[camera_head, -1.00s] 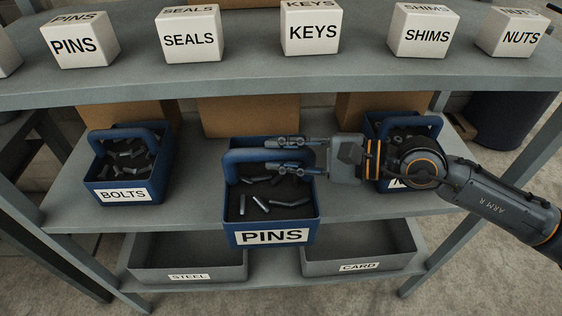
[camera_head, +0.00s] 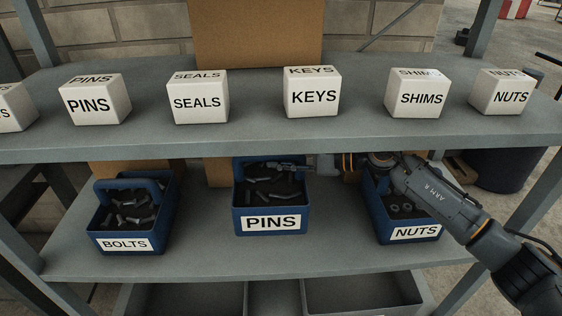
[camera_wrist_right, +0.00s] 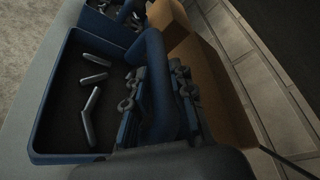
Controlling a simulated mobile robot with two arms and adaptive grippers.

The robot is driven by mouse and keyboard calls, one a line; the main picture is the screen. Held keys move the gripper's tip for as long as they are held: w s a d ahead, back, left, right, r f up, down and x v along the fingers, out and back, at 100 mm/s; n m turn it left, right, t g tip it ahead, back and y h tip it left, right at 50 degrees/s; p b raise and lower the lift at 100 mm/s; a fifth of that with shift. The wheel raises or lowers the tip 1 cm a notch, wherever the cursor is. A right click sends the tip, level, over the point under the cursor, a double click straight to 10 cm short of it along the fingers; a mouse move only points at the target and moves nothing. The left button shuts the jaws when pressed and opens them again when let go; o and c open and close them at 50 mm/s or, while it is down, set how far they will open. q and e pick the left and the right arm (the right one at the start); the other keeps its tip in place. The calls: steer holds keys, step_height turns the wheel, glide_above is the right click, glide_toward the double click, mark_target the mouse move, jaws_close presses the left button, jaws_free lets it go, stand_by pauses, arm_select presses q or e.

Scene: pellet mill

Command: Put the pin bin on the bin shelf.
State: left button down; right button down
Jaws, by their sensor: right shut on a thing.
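The pin bin (camera_head: 238,222), blue with a PINS label and metal pins inside, is at the middle shelf level between two other bins. My right gripper (camera_head: 285,166) reaches in from the right and is shut on its handle, high under the upper shelf. In the right wrist view the bin (camera_wrist_right: 48,120) shows its pins, with its handle (camera_wrist_right: 158,75) between the fingers (camera_wrist_right: 160,95). The bin shelf (camera_head: 210,255) lies below it; I cannot tell whether the bin touches it. My left gripper is not in view.
The bolts bin (camera_head: 100,225) stands left and the nuts bin (camera_head: 382,225) right, partly behind my arm. The upper shelf (camera_head: 250,140) is close overhead and carries labelled white boxes, including a keys box (camera_head: 312,95). Cardboard boxes stand behind the bins. Grey trays (camera_head: 360,292) are below.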

mark_target(278, 178)
steer(key=shift+w+a+f+p, duration=0.1)
steer(key=shift+f+p, duration=0.6)
steer(key=shift+f, duration=2.2)
steer(key=shift+w+f, duration=0.1)
steer(key=shift+w, duration=0.05)
steer(key=shift+f, duration=0.2)
steer(key=c, duration=1.5)
jaws_free()
steer(key=shift+f, duration=0.3)
steer(key=o, duration=0.4)
steer(key=shift+c, duration=0.2)
steer(key=shift+r, duration=0.1)
